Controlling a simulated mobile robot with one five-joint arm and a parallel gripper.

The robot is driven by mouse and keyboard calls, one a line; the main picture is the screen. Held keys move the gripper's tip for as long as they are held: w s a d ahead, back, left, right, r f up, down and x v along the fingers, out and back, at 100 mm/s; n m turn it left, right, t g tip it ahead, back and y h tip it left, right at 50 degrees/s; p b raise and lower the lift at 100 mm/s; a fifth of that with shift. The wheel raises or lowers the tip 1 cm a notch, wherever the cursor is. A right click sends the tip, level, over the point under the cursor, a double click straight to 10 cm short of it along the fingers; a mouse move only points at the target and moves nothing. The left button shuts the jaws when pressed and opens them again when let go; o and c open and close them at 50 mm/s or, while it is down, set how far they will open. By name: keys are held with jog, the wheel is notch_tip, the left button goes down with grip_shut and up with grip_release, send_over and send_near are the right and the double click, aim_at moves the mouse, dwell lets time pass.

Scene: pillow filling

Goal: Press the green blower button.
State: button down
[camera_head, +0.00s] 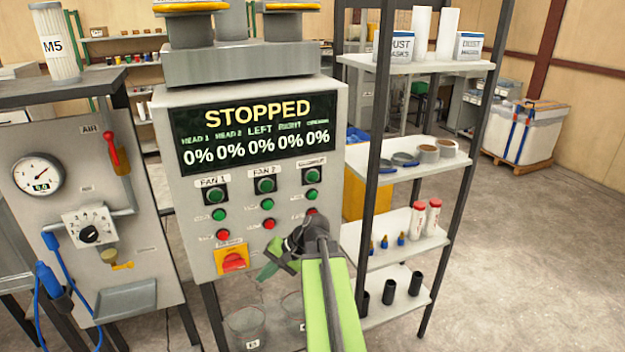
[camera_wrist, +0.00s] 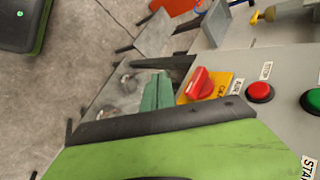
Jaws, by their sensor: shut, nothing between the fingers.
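The grey control panel (camera_head: 186,262) stands in the middle of the head view under a display reading STOPPED and 0% values. Its columns include FAN 1, FAN 2 and a right-hand one with a blurred label. The right column's green button (camera_head: 312,195) sits above a red button, which is partly behind my arm. A green button (camera_wrist: 313,101) and a red button (camera_wrist: 260,92) show in the wrist view. My gripper (camera_head: 268,272), also in the wrist view (camera_wrist: 158,82), is shut and empty, low before the panel, near the red rotary switch (camera_head: 233,260).
A pressure panel (camera_head: 95,200) with gauge and blue hose stands left. A dark-framed shelf (camera_head: 405,170) with tape rolls, bottles and dust mask boxes stands close right of the control panel. The floor at right is open.

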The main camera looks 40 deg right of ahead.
aim_at(313, 195)
jog(key=s+d+r+m+t+h+p, duration=0.1)
jog(key=s+d+r+m+t+p, duration=0.1)
jog(key=d+r, duration=0.5)
jog(key=s+d+r+m+t+p, duration=0.3)
jog(key=s+d+r, duration=0.4)
jog(key=d, duration=0.6)
jog(key=shift+r+m+t+h, duration=0.4)
jog(key=shift+r+m+t, duration=0.4)
jog(key=shift+m, duration=0.3)
jog(key=w+d, duration=0.3)
jog(key=w, duration=0.5)
jog(key=shift+d, duration=0.2)
jog(key=shift+w, duration=0.15)
jog(key=shift+w+d+p, duration=0.15)
jog(key=shift+w+p, duration=0.15)
jog(key=shift+w, duration=0.05)
